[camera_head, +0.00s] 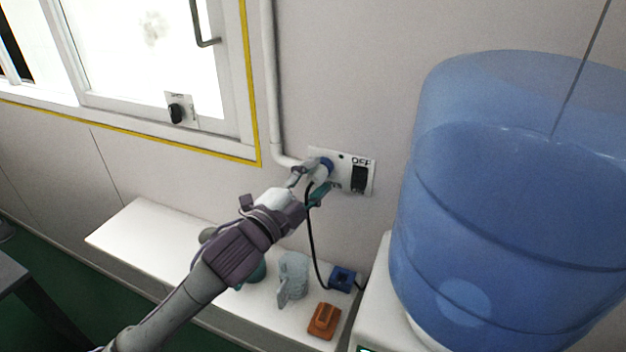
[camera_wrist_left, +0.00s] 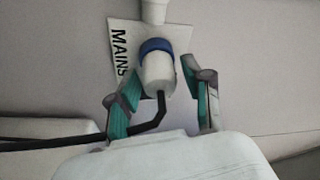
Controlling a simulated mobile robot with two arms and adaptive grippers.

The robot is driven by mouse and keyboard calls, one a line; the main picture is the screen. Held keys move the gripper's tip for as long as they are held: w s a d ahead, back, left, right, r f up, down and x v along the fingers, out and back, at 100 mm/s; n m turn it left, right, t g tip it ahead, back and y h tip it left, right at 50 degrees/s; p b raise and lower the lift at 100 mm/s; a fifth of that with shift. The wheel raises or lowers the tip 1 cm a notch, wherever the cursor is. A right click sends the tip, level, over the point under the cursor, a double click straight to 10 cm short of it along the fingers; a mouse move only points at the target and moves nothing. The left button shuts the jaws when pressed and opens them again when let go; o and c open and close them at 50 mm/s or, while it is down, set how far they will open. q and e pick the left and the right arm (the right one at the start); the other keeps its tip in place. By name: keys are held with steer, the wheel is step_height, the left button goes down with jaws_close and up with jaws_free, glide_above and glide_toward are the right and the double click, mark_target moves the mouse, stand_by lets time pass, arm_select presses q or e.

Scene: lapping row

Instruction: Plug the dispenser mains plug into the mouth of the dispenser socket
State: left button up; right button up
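The dispenser mains plug (camera_wrist_left: 158,76) is a white cylinder with a black cable leaving its near end; the cable hangs to the shelf in the head view. Its far end meets the blue ring of the dispenser socket (camera_wrist_left: 157,46), on the wall plate marked MAINS. The plug looks in line with the ring, with no clear gap; how deep it sits is hidden. In the head view the blue socket ring (camera_head: 327,163) is partly behind my gripper. My left gripper (camera_head: 312,183) is open, its teal-padded fingers either side of the plug with gaps. My right gripper is out of view.
The wall plate has a black switch (camera_head: 359,179) marked OFF. A large blue water bottle (camera_head: 510,200) stands close at right. A window is at upper left.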

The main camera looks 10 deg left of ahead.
arm_select(q)
steer(key=shift+o, duration=0.3)
steer(key=shift+s+a+f, duration=0.1)
steer(key=shift+s, duration=0.1)
steer(key=v, duration=1.1)
steer(key=shift+s, duration=0.25)
steer(key=shift+a, duration=0.1)
